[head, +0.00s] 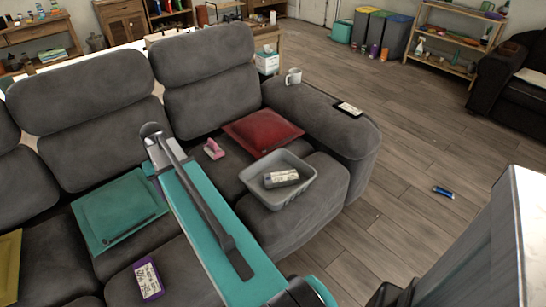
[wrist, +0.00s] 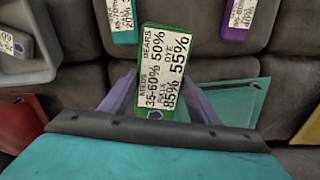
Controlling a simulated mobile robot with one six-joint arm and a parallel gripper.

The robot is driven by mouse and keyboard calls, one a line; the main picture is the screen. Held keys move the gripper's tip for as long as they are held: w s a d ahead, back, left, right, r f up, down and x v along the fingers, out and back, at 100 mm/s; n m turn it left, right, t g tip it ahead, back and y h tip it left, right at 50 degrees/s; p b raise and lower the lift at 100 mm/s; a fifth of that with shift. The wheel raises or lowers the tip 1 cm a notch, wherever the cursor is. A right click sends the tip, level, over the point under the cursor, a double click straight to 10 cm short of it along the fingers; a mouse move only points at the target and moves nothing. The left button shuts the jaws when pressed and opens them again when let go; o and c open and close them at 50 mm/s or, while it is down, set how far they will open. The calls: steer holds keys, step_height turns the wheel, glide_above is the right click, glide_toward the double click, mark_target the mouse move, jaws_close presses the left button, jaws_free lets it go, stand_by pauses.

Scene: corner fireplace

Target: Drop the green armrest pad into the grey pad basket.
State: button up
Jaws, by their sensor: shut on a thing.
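The green armrest pad (wrist: 165,75) has a white printed label facing the wrist camera. My gripper (wrist: 160,100) is shut on it, one finger on each side, and holds it over the sofa seat. In the head view my arm hides the pad and nearly all of the gripper. The grey pad basket (head: 248,180) stands on the right seat of the sofa, to the right of my arm. A grey labelled pad (head: 281,178) lies in it. In the wrist view the basket (wrist: 50,72) is at the upper left, apart from the held pad.
A red cushion (head: 262,130) and a pink object (head: 214,149) lie behind the basket. A teal cushion (head: 117,208) and purple labelled pad (head: 147,280) lie left of my arm. A teal labelled pad (wrist: 124,36) shows in the wrist view. The armrest holds a mug (head: 293,76) and black labelled pad (head: 348,109).

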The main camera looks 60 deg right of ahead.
steer(key=s+d+m, duration=0.3)
steer(key=s+d, duration=0.3)
steer(key=d, duration=0.6)
steer(key=s+d+f+m, duration=0.1)
steer(key=s+d+m, duration=0.2)
steer(key=s+d, duration=0.4)
steer(key=s+d+f+m+b, duration=0.1)
steer(key=s+d+m, duration=0.2)
steer(key=d, duration=1.4)
steer(key=s, duration=0.4)
steer(key=shift+f, duration=0.15)
steer(key=shift+f+b, duration=2.45)
steer(key=shift+f, duration=0.45)
steer(key=o, duration=1.1)
steer(key=shift+o, duration=0.2)
steer(key=shift+r, duration=0.1)
step_height(320, 180, up, 14)
steer(key=shift+f+p, duration=0.2)
steer(key=shift+p, duration=0.1)
steer(key=shift+r, duration=0.1)
